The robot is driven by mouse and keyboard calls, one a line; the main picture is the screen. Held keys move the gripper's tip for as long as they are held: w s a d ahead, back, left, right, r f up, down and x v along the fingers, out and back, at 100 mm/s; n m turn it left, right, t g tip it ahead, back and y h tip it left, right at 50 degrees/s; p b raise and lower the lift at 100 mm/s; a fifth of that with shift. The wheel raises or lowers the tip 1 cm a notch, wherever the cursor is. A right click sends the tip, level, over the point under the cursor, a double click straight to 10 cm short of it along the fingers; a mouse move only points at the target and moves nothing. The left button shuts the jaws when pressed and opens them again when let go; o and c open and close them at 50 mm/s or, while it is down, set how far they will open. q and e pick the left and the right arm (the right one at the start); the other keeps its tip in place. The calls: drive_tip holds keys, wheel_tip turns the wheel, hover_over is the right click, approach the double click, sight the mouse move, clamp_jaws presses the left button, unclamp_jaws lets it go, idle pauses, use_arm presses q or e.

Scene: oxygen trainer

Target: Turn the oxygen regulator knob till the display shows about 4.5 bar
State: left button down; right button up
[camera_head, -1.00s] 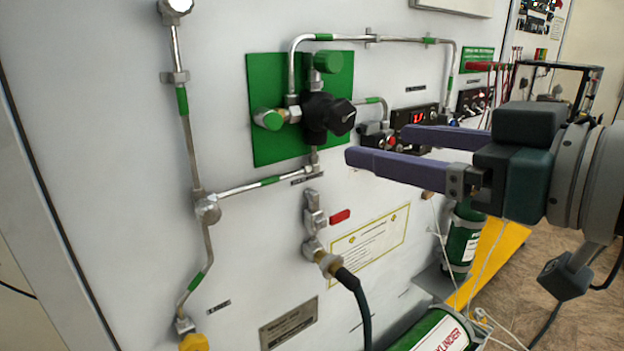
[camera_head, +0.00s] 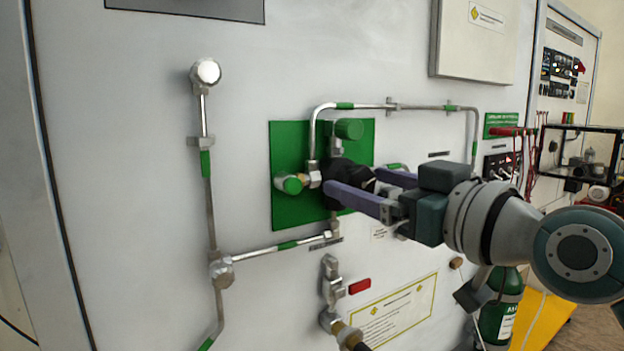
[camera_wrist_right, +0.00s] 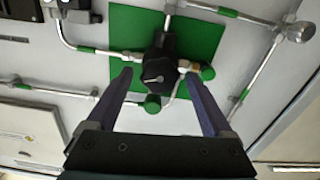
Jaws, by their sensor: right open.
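The black regulator knob (camera_head: 362,178) sits on the green square panel (camera_head: 292,212) on the white wall. My right gripper (camera_head: 355,182) is open, with its two purple fingers reaching to the knob. In the right wrist view the knob (camera_wrist_right: 157,70) lies between the open fingertips (camera_wrist_right: 160,76), with a gap showing on each side. Whether a finger touches it I cannot tell. The pressure display cannot be read in either current view; in the head view my right gripper and arm cover its area. My left gripper is not in view.
A green cap (camera_head: 349,129) and a second green cap (camera_head: 292,185) stick out beside the knob. Metal pipes (camera_head: 400,106) run around the panel. A red-handled valve (camera_head: 359,286) is below. A green cylinder (camera_head: 500,310) stands at lower right.

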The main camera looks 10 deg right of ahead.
clamp_jaws()
idle(0.8)
